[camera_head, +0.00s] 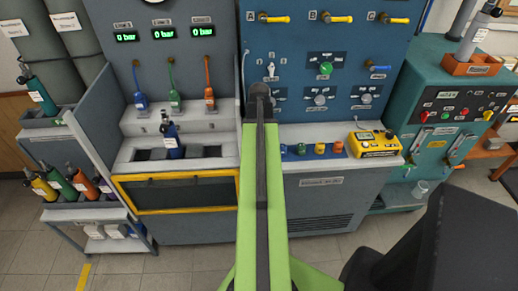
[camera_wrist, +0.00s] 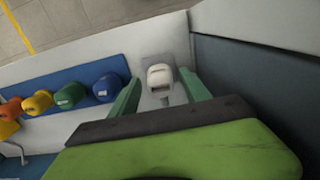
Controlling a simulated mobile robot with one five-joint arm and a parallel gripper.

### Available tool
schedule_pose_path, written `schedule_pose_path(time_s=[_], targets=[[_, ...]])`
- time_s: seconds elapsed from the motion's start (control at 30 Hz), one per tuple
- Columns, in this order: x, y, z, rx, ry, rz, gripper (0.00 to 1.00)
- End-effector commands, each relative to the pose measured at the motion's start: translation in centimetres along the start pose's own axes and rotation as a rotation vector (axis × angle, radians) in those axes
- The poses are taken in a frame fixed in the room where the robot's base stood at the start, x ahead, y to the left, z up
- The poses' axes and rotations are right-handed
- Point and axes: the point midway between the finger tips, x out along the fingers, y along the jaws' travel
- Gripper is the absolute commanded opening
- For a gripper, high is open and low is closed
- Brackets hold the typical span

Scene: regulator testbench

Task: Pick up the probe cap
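A small white rounded cap (camera_wrist: 160,74), which looks like the probe cap, sits on a grey square patch of the pale bench top in the wrist view. My gripper (camera_wrist: 161,80) is open, with one green finger on each side of the white cap. I see a gap at each finger, and I cannot tell how far the fingertips are above the bench. In the head view my green arm covers this spot, so the cap and my gripper are hidden there.
A blue strip (camera_wrist: 70,77) with several coloured caps lies left of my gripper in the wrist view. A dark grey wall (camera_wrist: 260,75) is at the right. In the head view a yellow meter (camera_head: 374,144) and a blue bottle (camera_head: 172,138) stand on the bench.

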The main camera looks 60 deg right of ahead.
Motion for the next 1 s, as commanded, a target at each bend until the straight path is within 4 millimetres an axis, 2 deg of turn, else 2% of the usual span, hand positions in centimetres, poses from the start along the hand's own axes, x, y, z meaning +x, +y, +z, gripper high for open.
schedule_pose_path(time_s=[0.07,0.4,0.77,1.0], targets=[[0.0,0.0,0.0,0.000,0.000,0.000,0.43],[0.0,-0.1,0.0,-0.001,0.000,0.000,0.00],[-0.6,-0.1,0.0,-0.002,0.000,0.000,0.00],[-3.9,-0.1,0.0,-0.002,0.000,0.000,0.00]])
